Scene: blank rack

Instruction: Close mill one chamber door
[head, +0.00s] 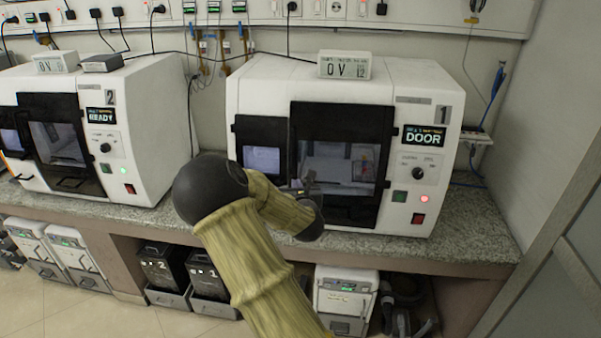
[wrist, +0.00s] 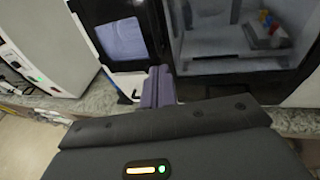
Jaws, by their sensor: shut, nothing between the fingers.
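Mill one (head: 415,110) is a white machine marked 1, and its screen (head: 424,137) reads DOOR. Its black-framed chamber door (head: 340,120) is on the front; the chamber interior shows there, and I cannot tell how far the door stands from closed. My gripper (head: 305,186) is in front of the left part of the chamber, partly hidden by my arm. In the wrist view my shut, empty fingers (wrist: 158,85) are between a bluish window panel (wrist: 122,40) and the chamber (wrist: 235,50). Contact with the door is unclear.
Mill two (head: 150,100) stands left with its screen (head: 101,115) reading READY. A grey stone counter (head: 470,230) carries both mills. A display box (head: 344,65) sits on mill one. Dark boxes (head: 165,270) and a white unit (head: 345,295) stand below. A wall rises at right.

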